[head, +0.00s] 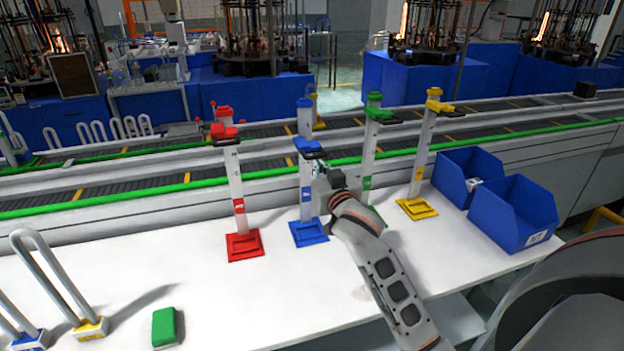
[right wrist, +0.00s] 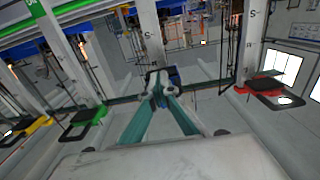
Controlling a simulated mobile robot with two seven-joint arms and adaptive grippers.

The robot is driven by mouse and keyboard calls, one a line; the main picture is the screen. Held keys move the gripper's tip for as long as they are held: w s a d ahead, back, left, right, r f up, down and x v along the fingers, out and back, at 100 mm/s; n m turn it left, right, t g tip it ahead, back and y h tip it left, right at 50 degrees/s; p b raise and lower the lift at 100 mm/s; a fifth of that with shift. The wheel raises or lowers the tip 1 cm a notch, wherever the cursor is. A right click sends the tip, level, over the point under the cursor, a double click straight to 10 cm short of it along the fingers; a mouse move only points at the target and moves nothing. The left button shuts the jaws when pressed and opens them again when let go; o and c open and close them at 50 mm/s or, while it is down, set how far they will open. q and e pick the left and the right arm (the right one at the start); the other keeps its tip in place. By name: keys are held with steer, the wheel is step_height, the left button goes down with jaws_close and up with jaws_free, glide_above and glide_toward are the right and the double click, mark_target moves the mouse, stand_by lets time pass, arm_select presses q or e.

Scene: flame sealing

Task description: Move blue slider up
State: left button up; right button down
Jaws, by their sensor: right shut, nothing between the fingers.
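The blue slider (head: 307,146) sits on the upper part of its white post (head: 306,178), below the blue cap (head: 305,102). The post stands upright on a blue base (head: 309,233). My right gripper (head: 318,172) is shut and empty, just below the blue slider at the post's right side; I cannot tell whether it touches either. In the right wrist view my shut fingers (right wrist: 158,88) point at the middle post (right wrist: 150,38), and a dark blue piece shows behind their tips. The tips partly hide it. My left gripper is not in view.
Posts with red (head: 224,132), green (head: 379,113) and yellow (head: 439,106) sliders stand alongside. Blue bins (head: 513,214) are at the table's right. A green block (head: 164,327) and U-shaped tubes (head: 60,275) are at front left. A conveyor (head: 110,185) runs behind.

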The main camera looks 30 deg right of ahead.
steer(key=shift+r, duration=3.35)
steer(key=shift+f, duration=0.95)
steer(key=v, duration=1)
steer(key=shift+s+d+f, duration=0.1)
